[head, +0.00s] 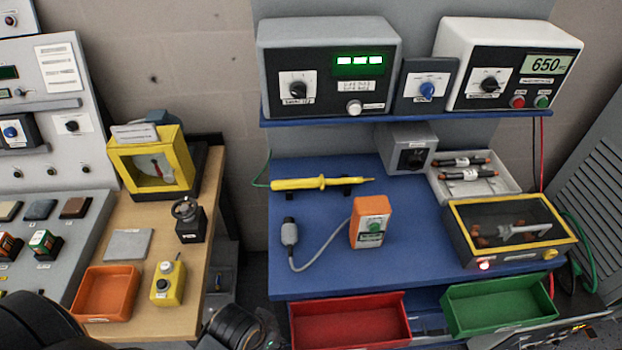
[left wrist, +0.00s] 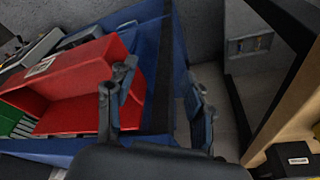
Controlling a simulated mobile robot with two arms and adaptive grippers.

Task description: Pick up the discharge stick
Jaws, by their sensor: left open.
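The discharge stick (head: 320,184) is a yellow rod with a narrow tip pointing right. It lies on dark rests near the back left of the blue bench (head: 310,270), with a green lead at its left end. My left gripper (head: 262,330) shows partly at the bottom of the head view, in front of the gap between the two benches. It is well nearer than the stick and apart from it. In the left wrist view its fingers (left wrist: 158,100) are spread and empty, with the stick out of view. My right gripper is not in view.
A red bin (head: 350,326) and a green bin (head: 497,304) sit at the blue bench's front. A shelf with instruments (head: 330,70) overhangs the back. The wooden bench (head: 205,260) stands left.

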